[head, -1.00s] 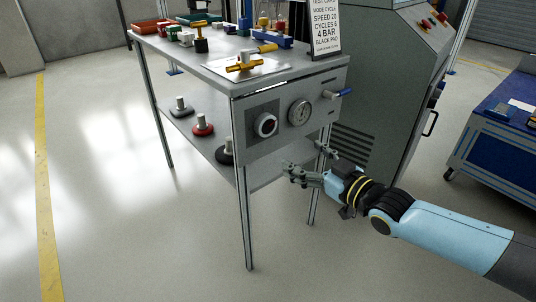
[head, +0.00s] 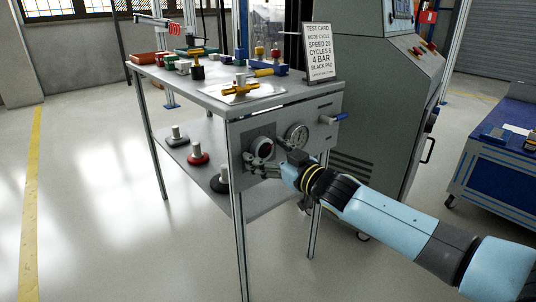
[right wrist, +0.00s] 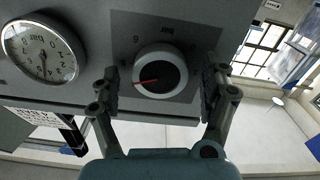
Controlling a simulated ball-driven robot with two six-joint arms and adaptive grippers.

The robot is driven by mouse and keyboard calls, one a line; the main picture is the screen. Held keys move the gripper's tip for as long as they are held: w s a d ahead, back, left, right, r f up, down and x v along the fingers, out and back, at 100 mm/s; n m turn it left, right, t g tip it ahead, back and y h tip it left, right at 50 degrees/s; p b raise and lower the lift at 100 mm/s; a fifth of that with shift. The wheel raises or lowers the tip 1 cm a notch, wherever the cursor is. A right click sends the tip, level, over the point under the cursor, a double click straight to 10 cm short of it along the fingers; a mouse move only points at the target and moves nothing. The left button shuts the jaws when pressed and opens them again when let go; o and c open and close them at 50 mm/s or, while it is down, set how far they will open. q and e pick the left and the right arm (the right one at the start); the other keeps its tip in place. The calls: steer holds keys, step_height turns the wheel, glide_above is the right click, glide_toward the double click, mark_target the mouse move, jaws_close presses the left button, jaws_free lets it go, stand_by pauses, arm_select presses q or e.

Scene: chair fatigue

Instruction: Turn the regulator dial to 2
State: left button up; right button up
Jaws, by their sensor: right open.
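The regulator dial (head: 262,148), a pale round knob with a dark face, sits on the grey front panel (head: 296,130) under the tabletop. The right wrist view shows the dial (right wrist: 160,72) upside down, its red pointer line towards the picture's left. The scale print around it is partly hidden and hard to read. My right gripper (head: 262,168) is open at the dial. In the right wrist view its fingers (right wrist: 160,82) stand on either side of the knob with gaps showing. The pressure gauge (right wrist: 42,50) is beside the dial, also in the head view (head: 297,135). My left gripper is not in view.
Weighted pads, including a red one (head: 198,159), sit on the lower shelf. A grey cabinet (head: 380,100) stands behind right.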

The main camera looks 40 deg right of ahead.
steer(key=c, duration=1.2)
